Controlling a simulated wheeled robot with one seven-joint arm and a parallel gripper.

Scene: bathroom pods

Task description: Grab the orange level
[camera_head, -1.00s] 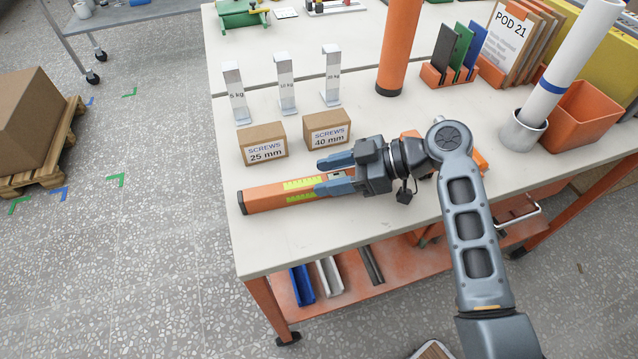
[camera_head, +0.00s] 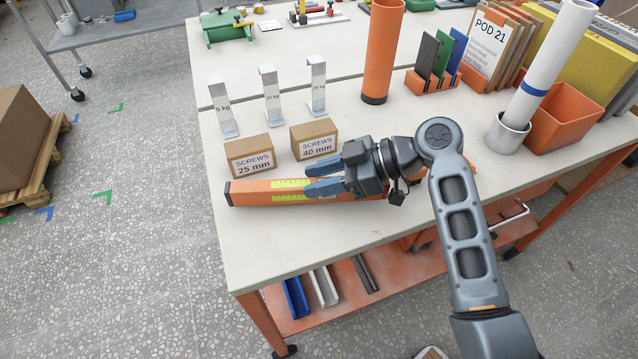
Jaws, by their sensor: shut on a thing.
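The orange level (camera_head: 255,193) is a long orange bar with yellow-green windows and a dark end cap. It shows over the near left part of the workbench. The level's left end sticks out past the fingers. Its right part is hidden behind my gripper and arm. It appears raised a little off the top, but the height of any gap is hard to tell.
Just behind the level stand the 25 mm screws box (camera_head: 250,156) and the 40 mm screws box (camera_head: 314,139). Metal weight brackets (camera_head: 271,97) and an orange tube (camera_head: 383,50) stand further back. The white bench top (camera_head: 280,240) in front is clear.

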